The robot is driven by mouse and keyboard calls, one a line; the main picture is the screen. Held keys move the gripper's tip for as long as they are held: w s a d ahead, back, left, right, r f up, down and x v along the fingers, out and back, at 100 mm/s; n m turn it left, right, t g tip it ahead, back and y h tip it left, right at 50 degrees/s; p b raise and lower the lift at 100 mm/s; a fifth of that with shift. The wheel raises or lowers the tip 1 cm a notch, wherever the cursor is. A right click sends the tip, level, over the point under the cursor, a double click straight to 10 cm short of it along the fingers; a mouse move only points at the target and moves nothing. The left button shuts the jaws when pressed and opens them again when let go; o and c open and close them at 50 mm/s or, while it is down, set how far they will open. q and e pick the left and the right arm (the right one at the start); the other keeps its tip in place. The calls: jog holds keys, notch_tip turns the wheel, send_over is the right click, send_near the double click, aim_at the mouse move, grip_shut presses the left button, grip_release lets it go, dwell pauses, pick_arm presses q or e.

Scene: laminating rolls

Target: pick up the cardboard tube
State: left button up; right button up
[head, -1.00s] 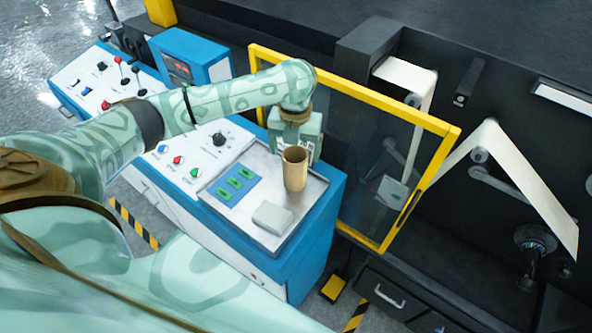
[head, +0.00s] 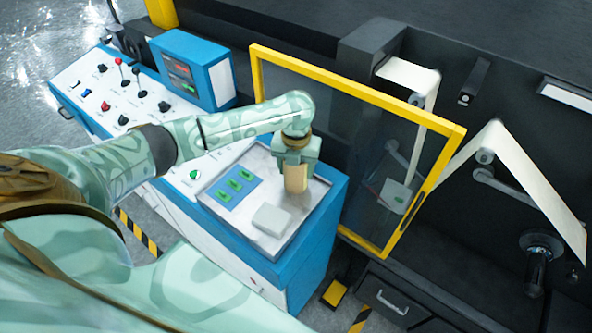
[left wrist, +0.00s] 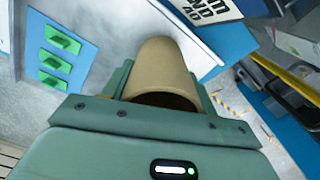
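The brown cardboard tube (head: 296,179) stands upright at the right part of the metal tray (head: 262,165) on the blue and white console. My left gripper (head: 295,163) is over the tube's upper end and hides it. In the left wrist view, the tube (left wrist: 163,68) lies between the two fingers of my left gripper (left wrist: 165,88), with its dark open end towards the palm. The fingers are close along both sides of the tube; whether they press on it cannot be told. My right gripper is not in view.
A green-buttoned blue panel (head: 233,187) and a pale grey block (head: 271,220) lie on the tray. A yellow-framed clear guard (head: 360,88) stands close behind and right of it. The console's buttons and levers (head: 125,97) are to the left.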

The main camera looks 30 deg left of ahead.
pick_arm(q)
jog(key=shift+c, duration=1.2)
jog(key=shift+r, duration=0.2)
jog(key=s+d+r+p, duration=0.5)
jog(key=s+d+r, duration=0.5)
jog(key=r, duration=0.2)
jog(key=shift+r, duration=0.3)
jog(key=shift+w, duration=0.1)
